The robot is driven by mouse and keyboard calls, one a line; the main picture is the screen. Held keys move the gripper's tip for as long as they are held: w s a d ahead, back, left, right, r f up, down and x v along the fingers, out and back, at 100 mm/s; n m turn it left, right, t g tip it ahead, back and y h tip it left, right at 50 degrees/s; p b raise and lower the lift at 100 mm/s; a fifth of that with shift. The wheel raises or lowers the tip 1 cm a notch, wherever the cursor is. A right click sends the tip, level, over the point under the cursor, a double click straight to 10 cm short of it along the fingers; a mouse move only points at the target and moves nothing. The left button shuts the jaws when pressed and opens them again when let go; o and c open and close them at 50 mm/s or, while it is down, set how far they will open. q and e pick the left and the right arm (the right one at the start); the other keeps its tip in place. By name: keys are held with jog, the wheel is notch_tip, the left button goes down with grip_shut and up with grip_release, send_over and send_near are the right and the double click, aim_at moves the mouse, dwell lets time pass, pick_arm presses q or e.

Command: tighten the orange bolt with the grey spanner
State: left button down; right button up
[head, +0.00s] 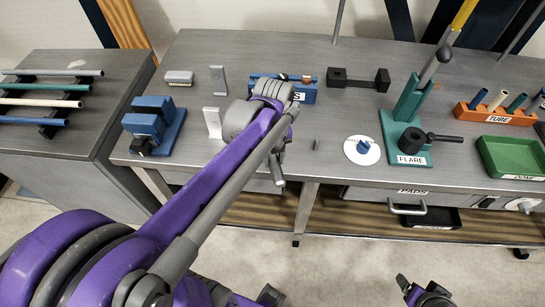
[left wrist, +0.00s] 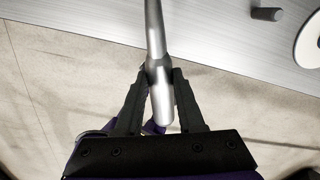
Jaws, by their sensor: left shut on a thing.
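My left gripper (head: 278,168) is over the front edge of the bench. In the left wrist view my left gripper (left wrist: 160,85) is shut on a smooth grey metal bar (left wrist: 161,100) with a rounded near end. It looks like the spanner's handle, but its far end is out of that view. I cannot make out an orange bolt for certain. A small orange spot (head: 283,77) shows at the blue holder, partly behind my left wrist. A dark and purple part that looks like my right gripper (head: 427,293) is low at the right, clear of the bench.
On the bench (head: 345,110) are a blue vice (head: 153,126), a white disc (head: 362,150) with a blue piece, a green flare stand (head: 410,150), a black clamp (head: 358,79) and a green tray (head: 515,158). A small grey peg (head: 316,145) stands near the front edge.

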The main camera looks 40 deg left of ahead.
pick_arm(q)
jog(key=shift+r+p, duration=1.2)
jog(key=shift+r, duration=1.1)
pick_arm(e)
jog(key=shift+w+r, duration=0.25)
jog(key=shift+r, duration=0.35)
jog(key=shift+w+r, duration=0.3)
jog(key=shift+r, duration=0.35)
jog(key=shift+w+r, duration=0.25)
jog(key=shift+r, duration=0.35)
pick_arm(q)
jog(key=shift+s, duration=0.1)
pick_arm(e)
jog(key=shift+s, duration=0.1)
